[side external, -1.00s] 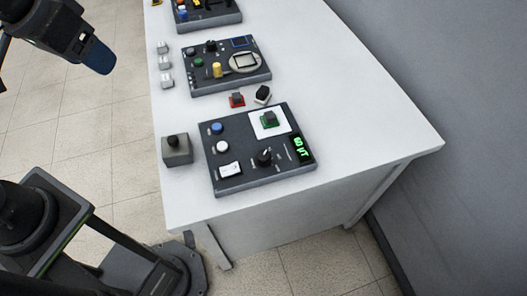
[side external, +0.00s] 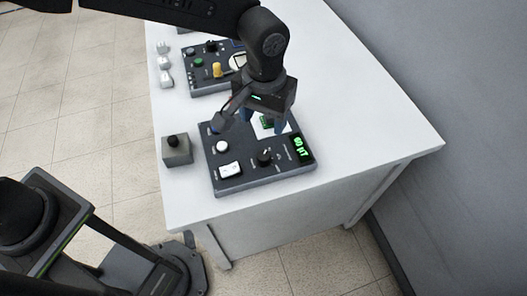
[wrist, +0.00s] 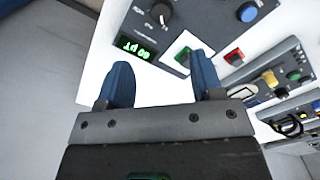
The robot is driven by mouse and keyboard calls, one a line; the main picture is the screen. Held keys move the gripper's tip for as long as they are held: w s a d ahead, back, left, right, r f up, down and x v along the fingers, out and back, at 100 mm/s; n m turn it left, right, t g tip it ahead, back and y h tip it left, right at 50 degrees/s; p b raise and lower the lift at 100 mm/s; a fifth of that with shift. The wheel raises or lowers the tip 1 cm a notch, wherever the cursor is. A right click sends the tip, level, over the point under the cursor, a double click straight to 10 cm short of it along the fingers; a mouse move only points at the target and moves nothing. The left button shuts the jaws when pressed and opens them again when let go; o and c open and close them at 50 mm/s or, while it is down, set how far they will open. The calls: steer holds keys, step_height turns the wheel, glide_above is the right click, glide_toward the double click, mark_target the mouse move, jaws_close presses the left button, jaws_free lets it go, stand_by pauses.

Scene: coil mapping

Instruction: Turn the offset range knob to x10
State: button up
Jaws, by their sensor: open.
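The near control panel (side external: 225,180) on the white table carries a black knob with a white pointer (side external: 264,157), probably the offset range knob; its lettering is too small to read. The knob also shows at the top of the wrist view (wrist: 161,13). My gripper (wrist: 160,65) is open and empty, its blue fingers pointing down. In the side view it hangs above the panel's back part, by the green block (side external: 267,122) on a white pad, apart from the knob. The panel's display (side external: 301,147) shows green digits.
A red block (wrist: 233,57) and another panel lie behind. The table's right side is clear.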

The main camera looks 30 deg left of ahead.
mark_target(263, 155)
step_height(263, 155, down, 13)
steer(key=shift+a+f, duration=0.1)
stand_by(0.3)
steer(key=shift+c, duration=0.2)
steer(key=c, duration=0.9)
steer(key=m, duration=0.4)
steer(key=shift+m, duration=2.4)
